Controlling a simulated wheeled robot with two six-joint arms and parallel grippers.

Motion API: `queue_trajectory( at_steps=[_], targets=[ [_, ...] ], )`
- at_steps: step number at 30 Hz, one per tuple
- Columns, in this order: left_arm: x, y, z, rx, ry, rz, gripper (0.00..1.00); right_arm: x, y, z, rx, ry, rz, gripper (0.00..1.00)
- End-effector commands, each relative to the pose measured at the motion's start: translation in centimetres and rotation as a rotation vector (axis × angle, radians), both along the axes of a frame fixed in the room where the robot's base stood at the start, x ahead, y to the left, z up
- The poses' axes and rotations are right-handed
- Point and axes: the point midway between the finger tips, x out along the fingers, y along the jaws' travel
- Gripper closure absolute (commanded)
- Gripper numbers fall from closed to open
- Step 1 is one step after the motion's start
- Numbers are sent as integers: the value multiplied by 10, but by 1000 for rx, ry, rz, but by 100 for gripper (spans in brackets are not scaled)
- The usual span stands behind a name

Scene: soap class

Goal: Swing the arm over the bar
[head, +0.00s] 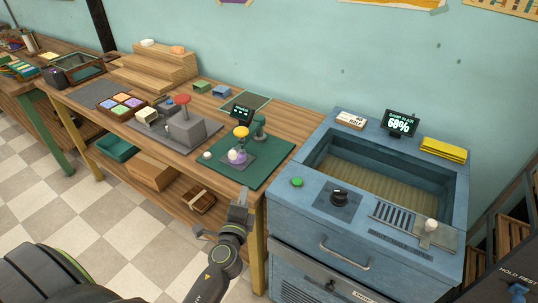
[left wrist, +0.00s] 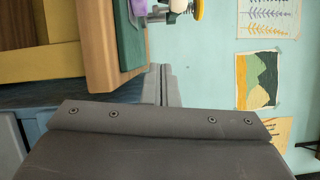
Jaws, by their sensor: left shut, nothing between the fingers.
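On a green mat (head: 268,163) at the table's right end stands a small press with a dark green post (head: 259,127) and a yellow knob (head: 241,131). A purple bar (head: 237,156) sits on a grey plate below the knob. I cannot tell how the swing arm lines up with the bar. The left wrist view cuts off the yellow knob (left wrist: 197,10) and the purple piece (left wrist: 165,5) at its top edge. My left gripper (head: 243,192) is shut and empty, in front of the table edge and apart from the press. My right gripper is not in view.
A red-knobbed grey press (head: 184,127) and a tray of coloured bars (head: 121,105) stand left of the mat. A small dark screen (head: 243,113) stands behind it. A blue basin cabinet (head: 330,218) stands close on the right. The wooden table edge (left wrist: 100,55) lies beside my fingers.

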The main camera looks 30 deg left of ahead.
Motion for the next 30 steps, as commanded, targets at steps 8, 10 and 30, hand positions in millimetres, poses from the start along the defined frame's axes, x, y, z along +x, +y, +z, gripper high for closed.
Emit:
queue_trajectory(
  at_steps=[8,10,30],
  targets=[
    [17,5,17,40,-25,2,100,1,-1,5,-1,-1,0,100],
    [29,10,19,41,-25,2,100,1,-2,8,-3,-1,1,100],
    [91,68,26,38,-21,4,100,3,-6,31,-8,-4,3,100]
  ],
)
